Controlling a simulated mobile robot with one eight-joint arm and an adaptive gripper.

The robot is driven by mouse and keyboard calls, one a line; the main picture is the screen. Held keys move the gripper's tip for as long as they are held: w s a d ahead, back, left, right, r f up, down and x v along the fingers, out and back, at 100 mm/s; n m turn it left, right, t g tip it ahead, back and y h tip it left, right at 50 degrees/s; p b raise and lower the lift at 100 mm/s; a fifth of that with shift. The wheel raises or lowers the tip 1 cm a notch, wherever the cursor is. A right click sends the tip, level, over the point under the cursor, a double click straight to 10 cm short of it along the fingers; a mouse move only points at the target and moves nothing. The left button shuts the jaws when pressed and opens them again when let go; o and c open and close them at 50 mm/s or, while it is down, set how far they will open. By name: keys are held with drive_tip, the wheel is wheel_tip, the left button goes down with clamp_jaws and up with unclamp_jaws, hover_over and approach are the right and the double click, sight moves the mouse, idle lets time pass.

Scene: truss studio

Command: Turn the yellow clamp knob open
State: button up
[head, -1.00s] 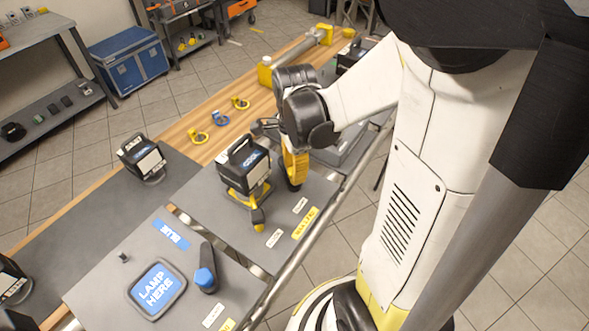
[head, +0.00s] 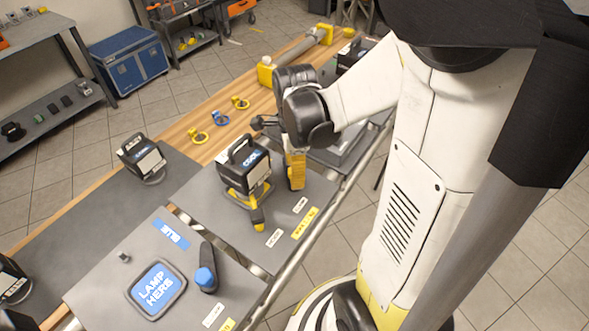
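A black lamp (head: 244,160) marked COOL sits in a yellow yoke on a grey panel. A dark bar with a yellow end, which looks like the yellow clamp knob (head: 257,217), sticks out from the lamp's front toward the panel edge. My arm comes in from the right. My gripper (head: 296,186) hangs below the black wrist as a yellow and dark part, right of the lamp. It looks apart from the knob. It shows nearly edge-on, so its fingers and opening are hidden.
A black clamp bar with a blue knob (head: 206,278) lies beside the blue LAMP HERE pad (head: 157,288). Another lamp (head: 142,158) stands at the left. A metal rail (head: 325,208) edges the panels.

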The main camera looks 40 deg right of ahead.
drive_tip(key=shift+r, duration=0.15)
wheel_tip(320, 180, up, 12)
idle(0.6)
drive_tip(key=s+a+n+t, duration=0.3)
drive_tip(key=a+n+t, duration=0.4)
drive_tip(key=n, duration=1.6)
drive_tip(key=a, duration=0.4)
drive_tip(key=shift+s+a+r, duration=0.2)
drive_tip(key=shift+s+r, duration=0.2)
drive_tip(key=shift+c, duration=0.4)
